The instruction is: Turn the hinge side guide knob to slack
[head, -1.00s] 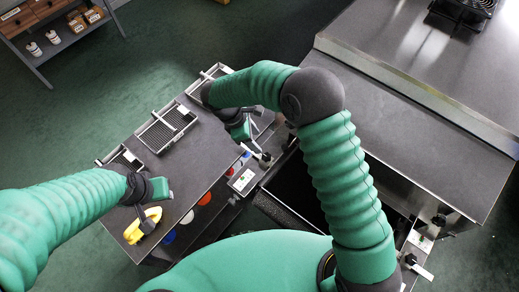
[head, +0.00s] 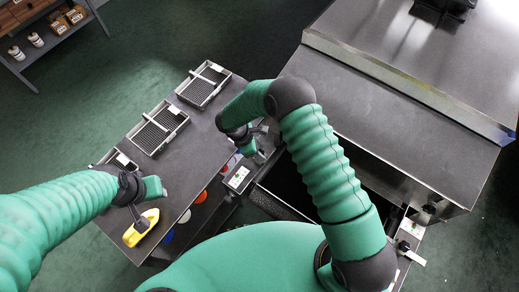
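A guide knob with a pale lever (head: 262,153) sits at the edge of the dark machine opening, beside a small white label plate (head: 240,179). My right gripper (head: 256,155) is right at this knob and hides most of it. Whether its fingers touch or close on the knob cannot be told. A second knob with a white lever (head: 412,257) is at the lower right, by another label plate. I cannot tell from the picture which knob is on the hinge side. My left gripper (head: 139,213) is beside a yellow object (head: 141,228) on the table; its fingers are unclear.
A grey table (head: 185,165) holds several wire-mesh trays (head: 158,128). Coloured round things (head: 200,197) show below its edge. The large grey machine hood (head: 400,110) stands at the right. A shelf with boxes (head: 40,35) is at the upper left. Green floor lies between.

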